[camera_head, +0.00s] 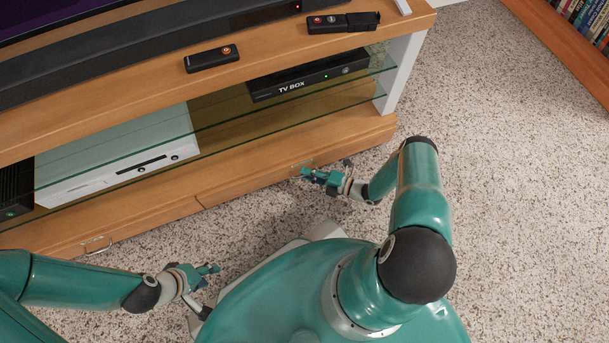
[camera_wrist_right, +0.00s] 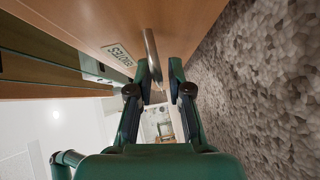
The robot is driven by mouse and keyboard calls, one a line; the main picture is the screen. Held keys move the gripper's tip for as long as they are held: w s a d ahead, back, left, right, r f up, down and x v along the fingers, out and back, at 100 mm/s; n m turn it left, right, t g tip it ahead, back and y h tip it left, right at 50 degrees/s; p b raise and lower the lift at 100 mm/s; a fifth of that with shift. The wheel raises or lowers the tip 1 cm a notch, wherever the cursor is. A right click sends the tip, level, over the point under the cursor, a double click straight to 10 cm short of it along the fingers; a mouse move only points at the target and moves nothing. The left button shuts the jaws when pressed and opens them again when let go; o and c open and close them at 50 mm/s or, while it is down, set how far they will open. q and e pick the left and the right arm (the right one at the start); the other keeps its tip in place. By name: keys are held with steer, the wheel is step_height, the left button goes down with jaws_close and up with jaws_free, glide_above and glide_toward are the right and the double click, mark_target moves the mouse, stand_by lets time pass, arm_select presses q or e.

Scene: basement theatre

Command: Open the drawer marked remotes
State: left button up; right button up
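The drawer marked remotes (camera_wrist_right: 90,22) is a wooden front low in the TV stand; its label (camera_wrist_right: 117,54) shows turned over in the right wrist view, next to a metal bar handle (camera_wrist_right: 151,45). In the head view this drawer (camera_head: 250,172) is at the right of the stand and looks shut. My right gripper (camera_wrist_right: 161,74) is open, with one finger on each side of the handle; I cannot tell whether either finger touches it. It also shows at the drawer front in the head view (camera_head: 307,175). My left gripper (camera_head: 213,269) is over the carpet, too small to judge.
Another low drawer with a handle (camera_head: 97,244) is at the left. Above are a glass shelf with a TV box (camera_head: 308,78) and a white console (camera_head: 120,168), and a top with a remote (camera_head: 211,59) and a soundbar (camera_head: 130,50). Carpet (camera_head: 530,200) is clear at right.

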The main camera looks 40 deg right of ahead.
steer(key=shift+w+a, duration=0.1)
steer(key=shift+w, duration=0.1)
jaws_close()
